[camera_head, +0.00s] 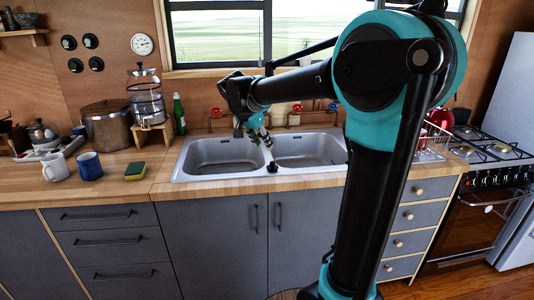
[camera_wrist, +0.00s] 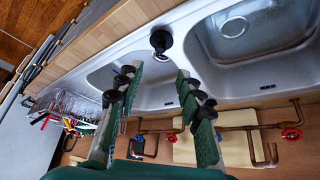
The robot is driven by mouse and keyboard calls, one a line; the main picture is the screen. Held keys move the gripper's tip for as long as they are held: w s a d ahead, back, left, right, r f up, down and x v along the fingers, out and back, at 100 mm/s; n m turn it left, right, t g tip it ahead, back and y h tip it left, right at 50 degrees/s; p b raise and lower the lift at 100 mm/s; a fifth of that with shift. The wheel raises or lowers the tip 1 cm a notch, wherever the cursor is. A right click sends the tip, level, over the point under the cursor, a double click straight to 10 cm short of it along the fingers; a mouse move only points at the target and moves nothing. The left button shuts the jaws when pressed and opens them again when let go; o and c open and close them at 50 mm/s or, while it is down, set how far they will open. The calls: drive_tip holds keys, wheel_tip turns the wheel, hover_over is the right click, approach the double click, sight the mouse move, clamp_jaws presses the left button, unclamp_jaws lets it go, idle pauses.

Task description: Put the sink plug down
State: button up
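The sink plug (camera_head: 272,168) is a small dark piece on the front rim of the double sink (camera_head: 180,172), near the divider between the basins. In the wrist view the plug (camera_wrist: 160,42) is a black round shape with a knob, resting on the steel rim. My gripper (camera_head: 259,131) is above the sink, near the divider and toward the back. In the wrist view its two green-padded fingers (camera_wrist: 158,76) are spread apart with nothing visible between them. The plug lies beyond the fingertips, apart from them.
Copper pipes with red taps (camera_wrist: 292,134) run behind the sink. A sponge (camera_head: 135,171), a blue mug (camera_head: 89,167) and a white mug (camera_head: 55,168) stand on the left counter. A wire dish rack (camera_head: 430,145) is right of the sink. The counter's front edge is clear.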

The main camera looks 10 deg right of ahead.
drive_tip(key=s+d+f+n+y, duration=0.2)
drive_tip(key=s+d+f+n, duration=0.2)
drive_tip(key=s+f, duration=0.7)
drive_tip(key=s+d+f+n+y, duration=0.2)
drive_tip(key=s+d+f+n, duration=0.2)
drive_tip(key=s+f, duration=0.7)
drive_tip(key=s+n, duration=0.1)
drive_tip(key=s, duration=0.2)
drive_tip(key=shift+s+d+f, duration=0.25)
drive_tip(key=shift+s+d, duration=0.1)
drive_tip(key=shift+s, duration=0.05)
